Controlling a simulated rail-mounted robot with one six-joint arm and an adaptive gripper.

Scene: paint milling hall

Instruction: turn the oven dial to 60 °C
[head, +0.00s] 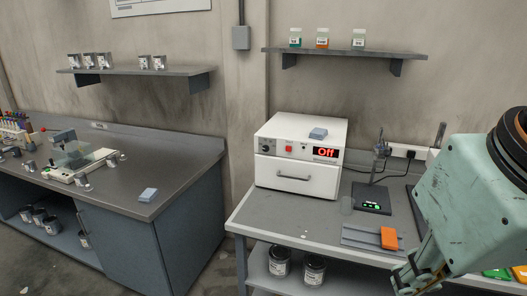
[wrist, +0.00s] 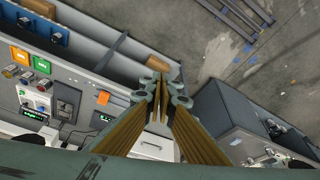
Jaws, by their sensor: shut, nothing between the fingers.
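The oven (head: 285,175) is a white box on the right-hand bench in the head view. Its front has a red display (head: 325,153) reading "Off", a red button (head: 289,150) and a drawer with a handle. A small dark knob, perhaps the dial (head: 267,148), shows left of the button; its pointer is too small to read. My gripper (head: 408,282) is at the lower right, shut and empty, well apart from the oven. In the wrist view my gripper (wrist: 158,80) is shut, and part of the white oven front (wrist: 152,150) shows below it, with the dial hidden.
A blue-grey block (head: 318,133) lies on the oven. A shelf (head: 345,52) with jars hangs above. The bench front (head: 285,222) before the oven is clear.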

